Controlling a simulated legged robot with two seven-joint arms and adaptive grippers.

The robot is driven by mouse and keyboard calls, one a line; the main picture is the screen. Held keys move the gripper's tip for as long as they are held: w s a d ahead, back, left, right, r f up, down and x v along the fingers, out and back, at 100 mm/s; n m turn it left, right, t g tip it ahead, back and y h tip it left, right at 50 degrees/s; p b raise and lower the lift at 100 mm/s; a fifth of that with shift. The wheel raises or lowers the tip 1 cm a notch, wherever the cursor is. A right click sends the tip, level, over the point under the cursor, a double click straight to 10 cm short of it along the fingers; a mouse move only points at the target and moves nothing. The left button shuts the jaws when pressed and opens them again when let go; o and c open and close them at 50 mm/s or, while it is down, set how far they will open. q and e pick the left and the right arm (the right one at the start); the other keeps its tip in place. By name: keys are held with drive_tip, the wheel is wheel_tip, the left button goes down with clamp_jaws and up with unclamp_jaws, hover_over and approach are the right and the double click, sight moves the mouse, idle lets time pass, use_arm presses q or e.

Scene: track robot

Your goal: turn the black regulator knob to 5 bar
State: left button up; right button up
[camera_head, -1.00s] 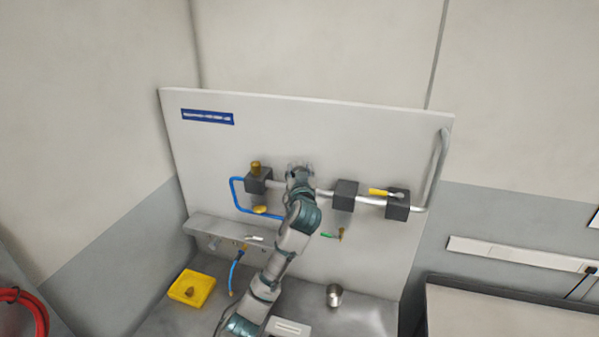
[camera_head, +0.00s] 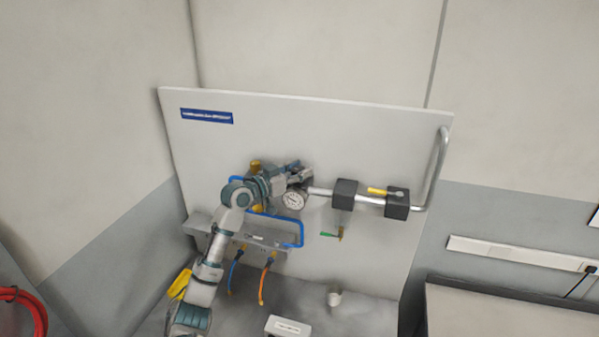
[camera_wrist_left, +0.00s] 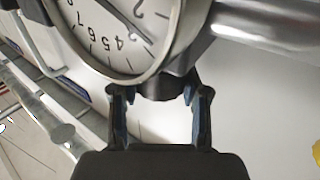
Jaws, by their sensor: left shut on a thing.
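My left gripper (camera_head: 302,170) is at the middle of the upright panel, just above the round pressure gauge (camera_head: 293,201). In the left wrist view its two fingers (camera_wrist_left: 161,108) are shut on the black regulator knob (camera_wrist_left: 165,84), which sits beside the gauge rim. The knob is hidden behind the gripper in the head view. The white gauge dial (camera_wrist_left: 108,35) fills the upper left of the wrist view, cut off at the top. Figures 4, 5, 6 and 7 show on it. A dark needle lies on the 4-to-2 side, but I cannot read it exactly.
A blue hose loop (camera_head: 301,232) hangs below left.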

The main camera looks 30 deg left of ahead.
sight(298, 168)
use_arm(q)
drive_tip(key=m+g+h, duration=0.1)
drive_tip(key=m+h, duration=0.1)
drive_tip(key=h, duration=0.1)
drive_tip(key=m+g+h, duration=0.2)
drive_tip(key=shift+a+r+h, duration=0.1)
drive_tip(key=shift+r+h, duration=0.05)
drive_tip(key=shift+h, duration=0.25)
drive_tip(key=shift+m+g+h, duration=1.2)
drive_tip(key=shift+g, duration=0.1)
drive_tip(key=shift+p, duration=0.3)
drive_tip(key=o, duration=1.2)
drive_tip(key=shift+c, duration=0.2)
drive_tip(key=shift+w+f, duration=0.1)
drive_tip(key=shift+f, duration=0.15)
drive_tip(key=shift+a, duration=0.1)
drive_tip(key=shift+r, duration=0.1)
wheel_tip(298, 168, up, 10)
drive_tip(key=shift+w+f, duration=0.1)
drive_tip(key=shift+f, duration=0.1)
